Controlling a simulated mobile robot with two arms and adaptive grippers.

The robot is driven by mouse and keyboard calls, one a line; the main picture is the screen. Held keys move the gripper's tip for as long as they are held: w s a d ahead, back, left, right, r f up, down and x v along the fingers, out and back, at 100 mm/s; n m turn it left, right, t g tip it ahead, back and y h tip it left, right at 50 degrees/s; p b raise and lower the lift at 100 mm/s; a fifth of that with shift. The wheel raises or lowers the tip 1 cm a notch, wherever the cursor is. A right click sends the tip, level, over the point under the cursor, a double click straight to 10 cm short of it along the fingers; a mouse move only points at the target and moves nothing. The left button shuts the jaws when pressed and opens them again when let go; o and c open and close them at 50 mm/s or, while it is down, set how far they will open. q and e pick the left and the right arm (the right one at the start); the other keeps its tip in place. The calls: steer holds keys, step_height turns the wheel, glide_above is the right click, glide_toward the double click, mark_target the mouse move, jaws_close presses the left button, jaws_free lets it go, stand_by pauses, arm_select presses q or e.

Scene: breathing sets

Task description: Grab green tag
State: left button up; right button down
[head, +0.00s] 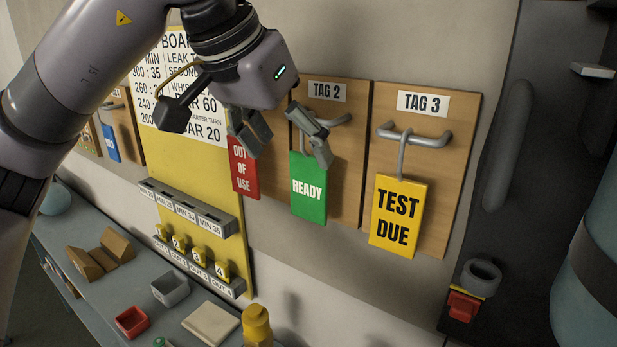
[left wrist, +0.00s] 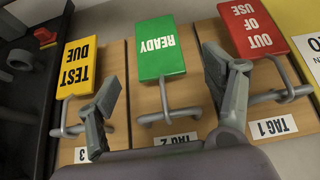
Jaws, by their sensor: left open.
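The green READY tag (head: 308,200) hangs from the metal hook on the TAG 2 board (head: 342,165). In the left wrist view the green tag (left wrist: 162,50) appears upside down, with its hook (left wrist: 167,116) below it in the picture. My left gripper (head: 283,148) is open in front of the board, close to the top of the green tag. In the wrist view the open fingers (left wrist: 165,85) stand to either side of the tag's hook. I see nothing held between them. One finger covers part of the hook in the head view. My right gripper is not in view.
The red OUT OF USE tag (head: 243,172) hangs close on the left, near one finger. The yellow TEST DUE tag (head: 397,215) hangs on the right from the TAG 3 hook (head: 418,135). A bench (head: 110,290) with small trays runs below on the left.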

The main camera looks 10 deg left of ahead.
mark_target(306, 177)
arm_select(q)
steer(key=p+x, duration=0.2)
steer(key=x, duration=0.3)
steer(key=shift+d+f, duration=0.15)
steer(key=shift+w+f, duration=0.15)
steer(key=shift+f, duration=0.05)
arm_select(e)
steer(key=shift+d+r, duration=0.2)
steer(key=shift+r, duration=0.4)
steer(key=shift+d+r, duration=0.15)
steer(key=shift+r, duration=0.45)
arm_select(q)
steer(key=shift+c, duration=0.5)
steer(key=c, duration=0.7)
steer(key=shift+c, duration=1.2)
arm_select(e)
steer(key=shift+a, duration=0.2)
